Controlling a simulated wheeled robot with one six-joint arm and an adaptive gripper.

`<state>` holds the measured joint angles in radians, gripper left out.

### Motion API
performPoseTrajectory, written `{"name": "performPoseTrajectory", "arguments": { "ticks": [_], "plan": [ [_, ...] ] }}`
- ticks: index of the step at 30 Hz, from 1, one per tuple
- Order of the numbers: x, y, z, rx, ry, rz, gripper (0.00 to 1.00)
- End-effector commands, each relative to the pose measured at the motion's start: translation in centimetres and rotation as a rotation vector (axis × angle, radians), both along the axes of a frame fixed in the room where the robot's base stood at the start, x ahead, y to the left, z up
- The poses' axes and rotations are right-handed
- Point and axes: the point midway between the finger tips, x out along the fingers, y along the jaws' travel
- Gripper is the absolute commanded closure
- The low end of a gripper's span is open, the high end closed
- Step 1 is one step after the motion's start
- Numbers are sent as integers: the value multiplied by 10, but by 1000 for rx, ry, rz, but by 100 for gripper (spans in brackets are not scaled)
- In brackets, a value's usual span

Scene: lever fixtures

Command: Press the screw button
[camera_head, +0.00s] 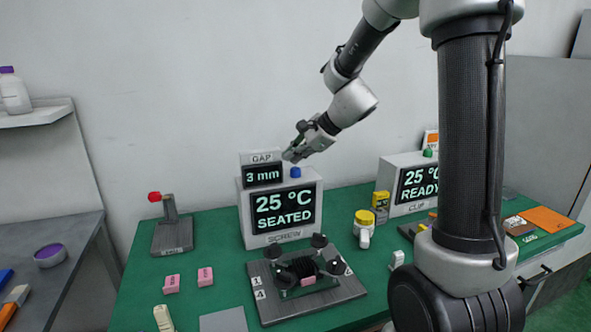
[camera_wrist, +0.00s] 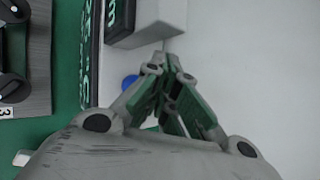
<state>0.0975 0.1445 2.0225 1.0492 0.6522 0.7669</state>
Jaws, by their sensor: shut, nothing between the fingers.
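The screw button is a small blue knob (camera_head: 295,172) on top of the box labelled SCREW (camera_head: 282,222), right of its GAP display (camera_head: 262,174). The box screen reads 25 °C SEATED and the GAP display reads 3 mm. My gripper (camera_head: 290,156) is shut and empty, just above and slightly left of the blue button in the head view. In the wrist view the fingertips (camera_wrist: 165,62) are together, and the blue button (camera_wrist: 130,82) shows partly behind them. I cannot tell whether they touch it; a small gap seems to show in the head view.
A fixture plate (camera_head: 335,299) with black knobs stands before the box. Pink blocks (camera_head: 205,277) lie to its left, near a red-topped lever (camera_head: 170,230). The wall is behind.

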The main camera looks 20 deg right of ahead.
Motion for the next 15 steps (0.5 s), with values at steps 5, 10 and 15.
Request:
{"name": "performPoseTrajectory", "arguments": {
  "ticks": [5, 10, 15],
  "plan": [
    [0, 0, -6, 0, 2, 0, 100],
    [0, 0, -8, 0, 1, 1, 100],
    [0, 0, -8, 0, 1, 1, 100]
  ]
}}
